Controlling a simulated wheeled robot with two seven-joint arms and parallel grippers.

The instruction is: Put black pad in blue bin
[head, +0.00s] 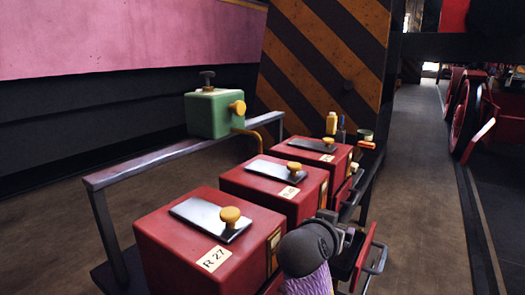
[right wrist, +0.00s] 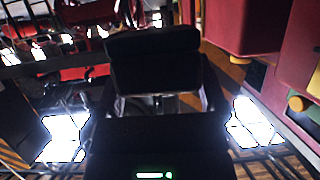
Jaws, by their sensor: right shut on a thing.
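In the right wrist view a black pad (right wrist: 152,62), a dark block with rounded edges, sits between the fingers of my right gripper (right wrist: 157,100), which is shut on it. In the head view my right gripper (head: 345,236) is partly hidden behind my grey wrist, beside the right side of the nearest red boxes. The pad cannot be made out there. I see no blue bin in either view. My left gripper is not in view.
Red boxes with yellow knobs, the nearest marked R 27 (head: 208,245), stand in a row. A red drawer-like part (head: 366,252) with a metal handle juts out near my right gripper. A green box (head: 207,114) stands behind. The floor aisle (head: 422,180) at right is clear.

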